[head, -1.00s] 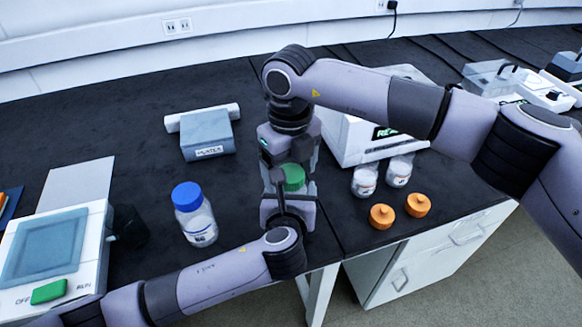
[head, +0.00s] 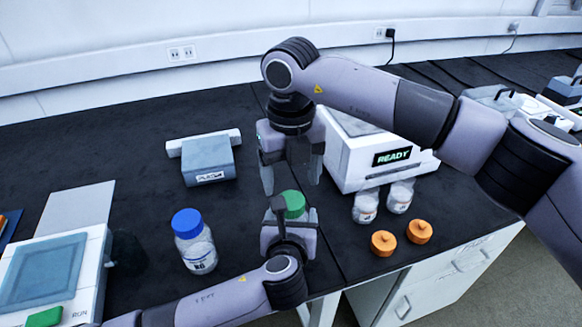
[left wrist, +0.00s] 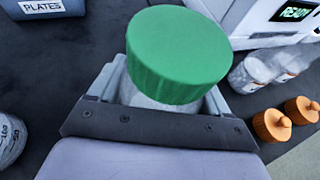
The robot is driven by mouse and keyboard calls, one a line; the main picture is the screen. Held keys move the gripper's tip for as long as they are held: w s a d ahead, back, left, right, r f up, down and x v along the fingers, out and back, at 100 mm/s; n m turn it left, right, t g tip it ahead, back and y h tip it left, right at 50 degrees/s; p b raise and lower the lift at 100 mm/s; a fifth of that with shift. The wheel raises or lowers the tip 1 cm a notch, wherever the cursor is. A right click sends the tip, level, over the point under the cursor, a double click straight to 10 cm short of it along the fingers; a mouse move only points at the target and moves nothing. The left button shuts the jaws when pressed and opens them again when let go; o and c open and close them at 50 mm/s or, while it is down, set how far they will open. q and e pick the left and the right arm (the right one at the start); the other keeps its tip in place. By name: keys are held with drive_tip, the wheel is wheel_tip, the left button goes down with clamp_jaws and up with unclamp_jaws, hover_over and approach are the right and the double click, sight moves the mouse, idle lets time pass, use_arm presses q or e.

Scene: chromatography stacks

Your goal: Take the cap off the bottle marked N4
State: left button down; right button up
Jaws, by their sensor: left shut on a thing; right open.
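A bottle with a green cap (head: 291,204) stands at the front middle of the bench. Its marking is hidden, so I cannot read N4 on it. The green cap (left wrist: 178,55) sits on the bottle neck in the left wrist view. My left gripper (head: 289,225) is shut around the bottle (left wrist: 165,103) just below the cap. My right gripper (head: 292,178) points down, open and empty, above the green cap and apart from it.
A blue-capped bottle (head: 195,241) stands to the left. Two uncapped bottles, one (head: 366,206) and another (head: 400,195), stand right, by two orange caps (head: 384,243) (head: 419,231). A white READY machine (head: 350,160) is behind them. A PLATES box (head: 208,162) lies back left.

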sight(291, 200)
drive_tip(key=shift+f, duration=2.8)
drive_tip(key=c, duration=1.1)
drive_tip(key=shift+n, duration=1.7)
drive_tip(key=o, duration=1.2)
drive_tip(key=shift+r, duration=0.1)
